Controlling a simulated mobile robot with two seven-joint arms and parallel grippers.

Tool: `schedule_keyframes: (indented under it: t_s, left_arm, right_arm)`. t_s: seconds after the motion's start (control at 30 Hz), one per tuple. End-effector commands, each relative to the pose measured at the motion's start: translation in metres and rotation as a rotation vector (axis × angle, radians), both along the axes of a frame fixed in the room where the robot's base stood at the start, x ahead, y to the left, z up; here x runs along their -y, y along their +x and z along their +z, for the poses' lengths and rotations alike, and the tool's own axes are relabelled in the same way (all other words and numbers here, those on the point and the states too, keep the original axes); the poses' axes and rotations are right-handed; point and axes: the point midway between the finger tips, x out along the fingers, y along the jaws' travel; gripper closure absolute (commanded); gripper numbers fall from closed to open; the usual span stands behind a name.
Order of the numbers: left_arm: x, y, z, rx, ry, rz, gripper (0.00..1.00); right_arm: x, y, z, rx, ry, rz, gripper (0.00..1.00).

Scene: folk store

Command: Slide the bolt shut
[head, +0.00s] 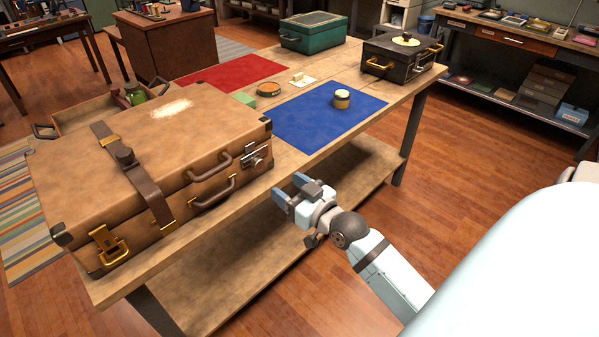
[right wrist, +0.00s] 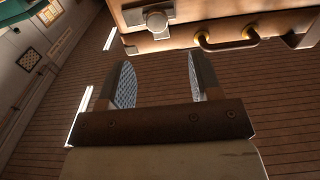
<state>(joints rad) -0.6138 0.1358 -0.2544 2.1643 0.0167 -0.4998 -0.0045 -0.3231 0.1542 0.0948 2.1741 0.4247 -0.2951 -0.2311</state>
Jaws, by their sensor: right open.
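A large tan suitcase (head: 110,150) lies closed on the near left of the wooden table. A silver bolt (head: 257,157) is fitted on its front near the right corner. The bolt's plate and round knob show at the top of the right wrist view (right wrist: 157,18). How far the bolt is slid is too small to tell. My right gripper (head: 287,187) is open and empty, just in front of the table edge, below and right of the bolt. In the right wrist view its two fingers (right wrist: 160,65) point toward the bolt, apart from it. My left gripper is not in view.
The suitcase has brown handles (head: 213,190), a leather strap (head: 135,180) and a brass latch (head: 108,244). A blue mat (head: 310,125) holds a small jar (head: 341,99). A black case (head: 385,70) and a green case (head: 312,40) stand farther back.

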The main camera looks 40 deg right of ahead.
Motion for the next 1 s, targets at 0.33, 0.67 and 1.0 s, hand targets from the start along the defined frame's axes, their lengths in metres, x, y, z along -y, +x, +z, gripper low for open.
schedule_keyframes:
  t_s: [0.33, 0.67, 1.0]
  left_arm:
    - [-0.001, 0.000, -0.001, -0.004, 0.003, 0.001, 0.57]
    - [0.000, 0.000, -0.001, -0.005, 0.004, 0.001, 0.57]
    - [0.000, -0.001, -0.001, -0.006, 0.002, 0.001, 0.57]
  right_arm:
    - [0.002, -0.032, 0.000, 0.000, 0.001, 0.001, 0.41]
    - [0.002, -0.032, 0.000, 0.000, 0.001, 0.000, 0.41]
    - [0.002, -0.032, 0.000, 0.000, 0.001, 0.000, 0.41]
